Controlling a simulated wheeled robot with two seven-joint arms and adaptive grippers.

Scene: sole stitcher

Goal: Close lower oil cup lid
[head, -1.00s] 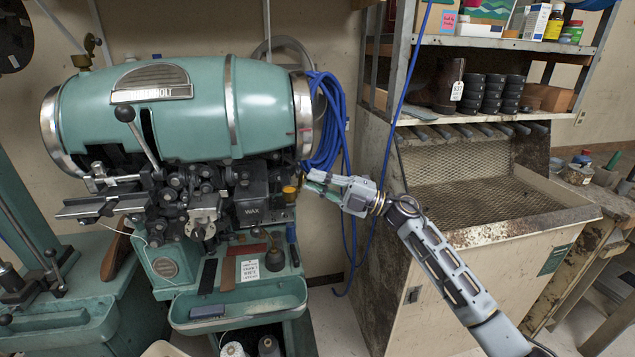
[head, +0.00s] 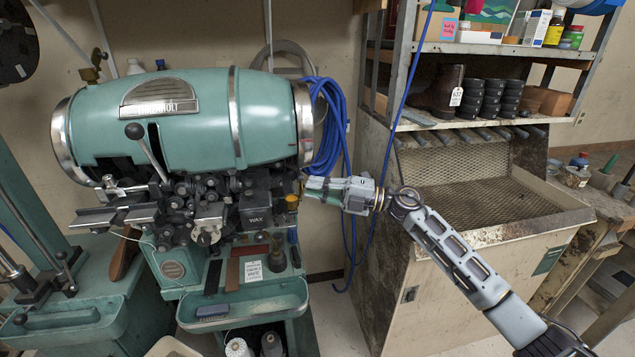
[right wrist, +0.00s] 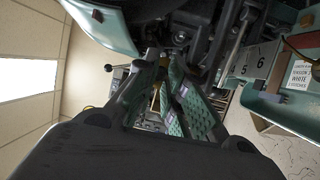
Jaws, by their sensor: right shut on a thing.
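The teal sole stitcher (head: 190,115) fills the left of the head view. A small amber and brass oil cup (head: 292,201) sits at its right side, beside the black WAX box (head: 256,212). My right gripper (head: 306,186) reaches in from the right, with its fingertips against the machine's side just above the cup. In the right wrist view its green-padded fingers (right wrist: 165,98) are close together, around a small brass-coloured piece (right wrist: 156,97). That piece looks like the oil cup lid, but the fingers and machine hide most of it, and its angle cannot be told. My left gripper is out of view.
A teal tray (head: 245,312) with a brush juts out below the machine. Blue hose coils (head: 328,125) hang behind my right gripper. A dusty mesh-topped cabinet (head: 480,190) stands to the right, under shelves with a boot and boxes.

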